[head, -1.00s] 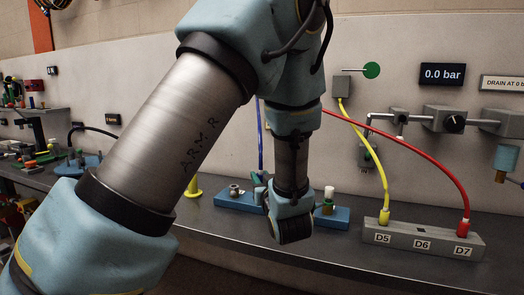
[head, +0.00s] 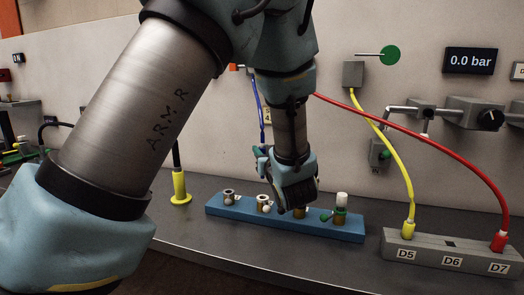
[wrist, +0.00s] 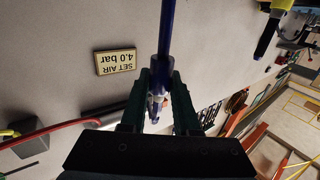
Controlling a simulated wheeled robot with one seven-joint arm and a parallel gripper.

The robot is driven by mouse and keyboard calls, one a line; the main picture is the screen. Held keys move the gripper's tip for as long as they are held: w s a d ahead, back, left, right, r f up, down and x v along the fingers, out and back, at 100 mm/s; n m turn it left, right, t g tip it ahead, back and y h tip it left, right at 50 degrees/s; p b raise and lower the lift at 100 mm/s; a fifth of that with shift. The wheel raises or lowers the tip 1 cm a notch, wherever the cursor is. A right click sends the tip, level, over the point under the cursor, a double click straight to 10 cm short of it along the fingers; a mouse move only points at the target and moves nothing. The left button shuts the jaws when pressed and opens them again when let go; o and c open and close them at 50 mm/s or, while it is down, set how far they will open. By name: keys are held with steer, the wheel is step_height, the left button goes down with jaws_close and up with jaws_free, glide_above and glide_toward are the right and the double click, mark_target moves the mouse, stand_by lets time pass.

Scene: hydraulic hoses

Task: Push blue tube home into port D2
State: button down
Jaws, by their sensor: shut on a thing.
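The blue tube (head: 259,100) hangs down along the wall to my gripper in the head view. In the wrist view the blue tube (wrist: 166,40) runs between the two dark green fingers of my gripper (wrist: 160,100), which is shut on it near its end. In the head view my gripper (head: 259,156) is above and behind the blue port block (head: 230,209), and its wrist hides part of the block. Several brass ports stand on the block, one with a white cap (head: 341,199). Their labels are too small or hidden to read, so I cannot tell which is D2.
A grey block (head: 430,253) marked D5, D6, D7 stands to the right, with a yellow hose (head: 403,170) and a red hose (head: 440,145). A yellow fitting (head: 180,188) stands left of the blue block. A SET AIR sign (wrist: 115,63) is on the wall. The front bench is clear.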

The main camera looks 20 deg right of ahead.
steer(key=shift+f+b, duration=2.3)
steer(key=shift+f, duration=0.6)
steer(key=shift+s+f+b, duration=0.1)
steer(key=shift+f+b, duration=1.55)
steer(key=shift+f, duration=0.25)
steer(key=c, duration=0.6)
jaws_free()
steer(key=s, duration=0.3)
steer(key=s+a+b, duration=0.1)
steer(key=s, duration=0.6)
steer(key=shift+s+a+b, duration=0.35)
steer(key=shift+a+b, duration=0.05)
